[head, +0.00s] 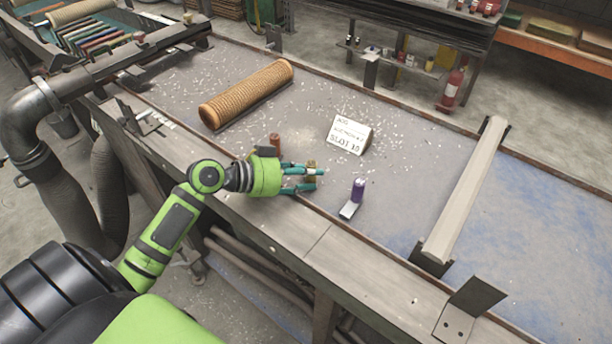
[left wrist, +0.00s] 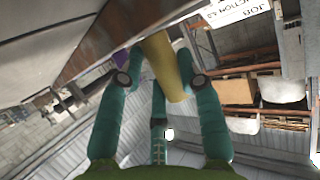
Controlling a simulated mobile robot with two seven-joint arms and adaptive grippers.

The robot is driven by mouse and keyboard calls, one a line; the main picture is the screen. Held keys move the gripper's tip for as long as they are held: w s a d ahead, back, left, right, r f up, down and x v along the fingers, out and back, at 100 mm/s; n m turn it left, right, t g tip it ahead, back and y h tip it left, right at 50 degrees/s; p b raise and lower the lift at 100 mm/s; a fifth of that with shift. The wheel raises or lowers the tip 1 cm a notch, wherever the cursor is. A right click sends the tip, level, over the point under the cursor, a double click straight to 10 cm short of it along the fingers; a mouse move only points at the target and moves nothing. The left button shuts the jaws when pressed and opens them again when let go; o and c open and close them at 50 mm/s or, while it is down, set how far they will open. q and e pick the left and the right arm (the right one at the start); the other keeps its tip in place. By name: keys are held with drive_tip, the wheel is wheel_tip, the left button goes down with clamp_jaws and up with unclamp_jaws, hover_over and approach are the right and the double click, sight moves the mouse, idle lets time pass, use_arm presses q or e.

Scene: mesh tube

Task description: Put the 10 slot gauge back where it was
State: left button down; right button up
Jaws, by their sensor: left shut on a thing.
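My left gripper (head: 308,180) has its teal fingers closed around a brass-yellow cylinder (head: 311,166) near the bench's front edge. In the left wrist view the yellow cylinder (left wrist: 165,65) sits between the fingertips of the gripper (left wrist: 160,80). I cannot read a number on it, and whether it touches the bench is unclear. A red-brown cylinder (head: 275,145) stands just behind my left gripper. A purple cylinder (head: 358,188) stands to the right, apart from the fingers. A white card (head: 348,134) with a "SLOT" line stands behind. My right gripper is not in view.
A small pale plate (head: 349,210) lies in front of the purple cylinder. A ribbed tan tube (head: 246,95) lies at the back left, and a long beige bar (head: 467,190) crosses the bench at right. Pale flecks litter the grey bench top (head: 420,160), otherwise clear around the card.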

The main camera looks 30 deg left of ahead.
use_arm(q)
drive_tip(key=c, duration=1.1)
unclamp_jaws()
drive_tip(key=shift+s+d+f, duration=0.15)
drive_tip(key=shift+f, duration=0.35)
drive_tip(key=shift+o, duration=1.3)
drive_tip(key=shift+f, duration=0.15)
drive_tip(key=shift+r+p, duration=0.7)
drive_tip(key=shift+p, duration=0.15)
drive_tip(key=shift+s+a+b, duration=0.6)
drive_tip(key=shift+a+b, duration=0.1)
drive_tip(key=shift+b, duration=0.1)
drive_tip(key=b+v, duration=0.1)
drive_tip(key=v, duration=0.5)
drive_tip(key=b+v, duration=0.1)
drive_tip(key=v, duration=0.1)
drive_tip(key=shift+s+a+r+b, duration=0.1)
drive_tip(key=shift+a+r+b, duration=0.1)
drive_tip(key=shift+r+b, duration=0.25)
drive_tip(key=shift+s+a+r, duration=0.4)
drive_tip(key=shift+s+r, duration=0.1)
drive_tip(key=shift+r, duration=0.1)
